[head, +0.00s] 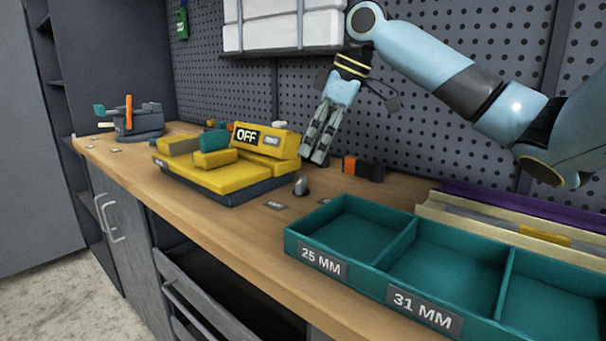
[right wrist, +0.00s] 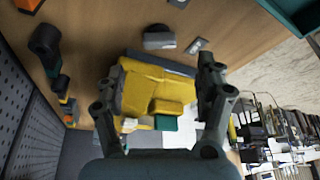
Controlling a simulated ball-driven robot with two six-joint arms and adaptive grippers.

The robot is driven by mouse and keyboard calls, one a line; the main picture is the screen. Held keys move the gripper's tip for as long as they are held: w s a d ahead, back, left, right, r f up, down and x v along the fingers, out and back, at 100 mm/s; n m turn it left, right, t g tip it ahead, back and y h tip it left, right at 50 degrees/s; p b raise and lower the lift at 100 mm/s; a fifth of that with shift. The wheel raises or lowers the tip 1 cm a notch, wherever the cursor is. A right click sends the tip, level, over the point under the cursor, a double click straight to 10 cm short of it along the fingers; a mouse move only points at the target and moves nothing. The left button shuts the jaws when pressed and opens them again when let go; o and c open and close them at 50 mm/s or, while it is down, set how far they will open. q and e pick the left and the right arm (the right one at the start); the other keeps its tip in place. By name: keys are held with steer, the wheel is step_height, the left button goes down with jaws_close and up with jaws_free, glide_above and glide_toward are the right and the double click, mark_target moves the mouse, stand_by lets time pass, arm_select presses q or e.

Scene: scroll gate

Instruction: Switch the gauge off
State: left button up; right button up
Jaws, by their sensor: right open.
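The yellow gauge (head: 225,178) sits on the bench with a dark base. Its raised display (head: 247,135) reads OFF. A small white button (head: 280,124) is on top of the display housing. Teal and yellow blocks (head: 214,158) stand on the gauge. My right gripper (head: 318,150) hangs fingers down just right of the display housing and looks apart from it. In the right wrist view the gauge (right wrist: 143,92) lies between the spread, empty fingers of the gripper (right wrist: 155,82). My left gripper is not in view.
A teal tray (head: 408,232) with labelled compartments stands at the front right. A small grey rounded piece (head: 300,187) is by the gauge. Black and orange items (head: 363,168) sit near the pegboard (head: 440,130). A vise-like tool (head: 130,120) is at the far left.

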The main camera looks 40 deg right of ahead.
mark_target(302, 179)
steer(key=b+x, duration=0.1)
steer(key=x, duration=0.5)
steer(key=shift+w+f, duration=0.15)
steer(key=shift+f, duration=0.2)
steer(key=shift+w+a+f, duration=0.1)
steer(key=shift+w+f, duration=0.05)
steer(key=shift+f, duration=0.4)
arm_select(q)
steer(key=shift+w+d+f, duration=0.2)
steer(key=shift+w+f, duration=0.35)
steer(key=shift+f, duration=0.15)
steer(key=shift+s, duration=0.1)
